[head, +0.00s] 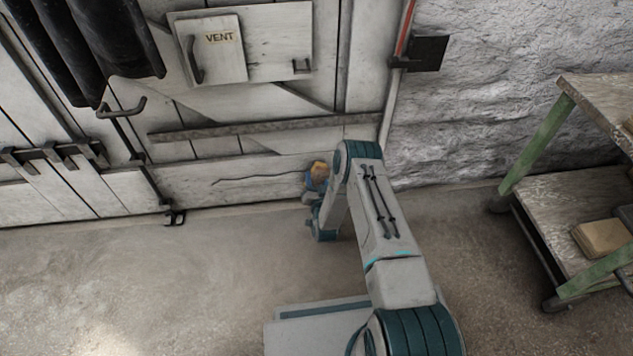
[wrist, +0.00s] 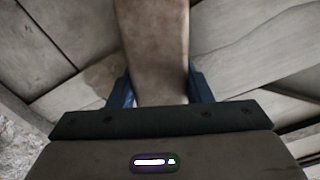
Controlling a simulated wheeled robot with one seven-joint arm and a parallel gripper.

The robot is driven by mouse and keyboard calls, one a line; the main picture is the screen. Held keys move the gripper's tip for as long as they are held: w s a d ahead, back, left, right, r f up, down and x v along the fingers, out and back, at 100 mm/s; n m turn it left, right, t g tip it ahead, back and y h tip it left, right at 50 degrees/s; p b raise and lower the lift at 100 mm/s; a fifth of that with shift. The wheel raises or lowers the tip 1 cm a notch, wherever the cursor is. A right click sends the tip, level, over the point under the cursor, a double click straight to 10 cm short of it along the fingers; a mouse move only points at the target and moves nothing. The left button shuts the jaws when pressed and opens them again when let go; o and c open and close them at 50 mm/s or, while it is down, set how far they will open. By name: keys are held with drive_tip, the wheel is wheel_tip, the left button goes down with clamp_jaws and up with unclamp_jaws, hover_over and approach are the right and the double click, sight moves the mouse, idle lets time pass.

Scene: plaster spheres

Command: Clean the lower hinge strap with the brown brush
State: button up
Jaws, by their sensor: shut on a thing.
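My gripper (head: 317,184) is low in front of the white plank door, partly hidden by my arm. It is shut on the brown brush (head: 320,169), whose tip shows above the blue fingers. In the wrist view the brush (wrist: 155,45) is a broad brown block between the blue fingers, pointing away from me; its far end is out of frame. A long grey metal strap (head: 250,128), apparently the lower hinge strap, runs across the door above and left of the gripper. In the wrist view I cannot tell the strap from the boards.
A panel marked VENT (head: 215,48) and dark hanging cloths (head: 120,35) are higher on the door. Latches and hooks (head: 60,155) stick out at left. A wooden shelf cart (head: 560,235) with a tan block (head: 603,237) stands at right. The concrete floor (head: 150,280) at left is clear.

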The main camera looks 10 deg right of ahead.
drive_tip(key=shift+w, duration=0.2)
drive_tip(key=shift+a+f+b, duration=0.2)
drive_tip(key=shift+f+b, duration=0.3)
drive_tip(key=shift+b, duration=0.1)
drive_tip(key=shift+a+f, duration=0.25)
drive_tip(key=shift+f, duration=0.25)
drive_tip(key=shift+d+r+p, duration=0.3)
drive_tip(key=shift+r+p, duration=0.25)
drive_tip(key=shift+r, duration=0.15)
drive_tip(key=shift+d+r+p, duration=0.25)
drive_tip(key=shift+r+p, duration=0.3)
drive_tip(key=shift+r, duration=0.15)
drive_tip(key=shift+d+r+p, duration=0.3)
drive_tip(key=shift+r+p, duration=0.25)
drive_tip(key=shift+r, duration=0.15)
